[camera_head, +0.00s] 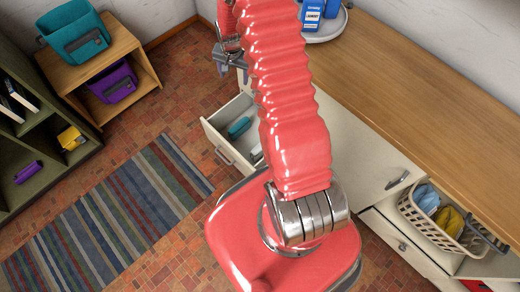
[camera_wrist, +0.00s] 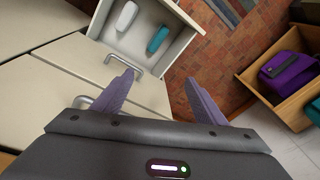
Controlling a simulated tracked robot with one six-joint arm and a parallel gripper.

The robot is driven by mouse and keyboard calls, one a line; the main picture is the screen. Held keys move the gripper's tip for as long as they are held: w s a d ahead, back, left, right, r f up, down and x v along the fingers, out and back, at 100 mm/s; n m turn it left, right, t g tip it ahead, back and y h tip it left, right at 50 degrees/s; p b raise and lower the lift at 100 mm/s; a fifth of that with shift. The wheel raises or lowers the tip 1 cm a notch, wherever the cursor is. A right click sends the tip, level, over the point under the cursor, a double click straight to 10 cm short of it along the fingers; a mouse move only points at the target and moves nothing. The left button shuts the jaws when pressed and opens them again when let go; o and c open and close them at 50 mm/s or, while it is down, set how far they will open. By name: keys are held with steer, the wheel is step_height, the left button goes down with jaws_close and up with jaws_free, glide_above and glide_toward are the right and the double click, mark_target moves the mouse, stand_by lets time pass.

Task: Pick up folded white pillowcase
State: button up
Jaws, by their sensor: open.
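I cannot make out a folded white pillowcase for certain in either view. A small rounded white item lies in the open drawer (camera_head: 222,147); it shows in the wrist view (camera_wrist: 126,17) beside a teal item (camera_wrist: 158,39), and its kind is unclear. My gripper (camera_wrist: 159,80) is open, with its two purple-grey fingers apart and nothing between them. In the head view my gripper (camera_head: 233,70) is beside the counter, beyond the open drawer, partly hidden by my red arm.
A laundry basket (camera_head: 445,232) with blue and yellow cloths sits at the right, below the wooden countertop (camera_head: 430,110). A detergent box (camera_head: 311,14) stands at the back. A wooden shelf (camera_head: 122,42) holds teal and purple bags. A striped rug (camera_head: 105,220) covers open floor at left.

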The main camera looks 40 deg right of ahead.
steer(key=s+d+f+m, duration=0.1)
steer(key=s+f, duration=0.3)
steer(key=f, duration=0.7)
steer(key=s+d+f+m+g, duration=0.1)
steer(key=s+d+f+m, duration=0.1)
steer(key=f, duration=1)
steer(key=s+d+f+m, duration=0.1)
steer(key=s+f, duration=0.4)
steer(key=f, duration=0.6)
steer(key=shift+s+d+f+m+g+y, duration=0.2)
steer(key=shift+s+f+m+g+y, duration=0.15)
steer(key=shift+m, duration=0.45)
steer(key=shift+f, duration=0.1)
steer(key=shift+f, duration=4.25)
steer(key=shift+f, duration=0.15)
steer(key=shift+w+a+f, duration=0.1)
steer(key=shift+f, duration=2.35)
steer(key=shift+c, duration=0.3)
steer(key=c, duration=1.5)
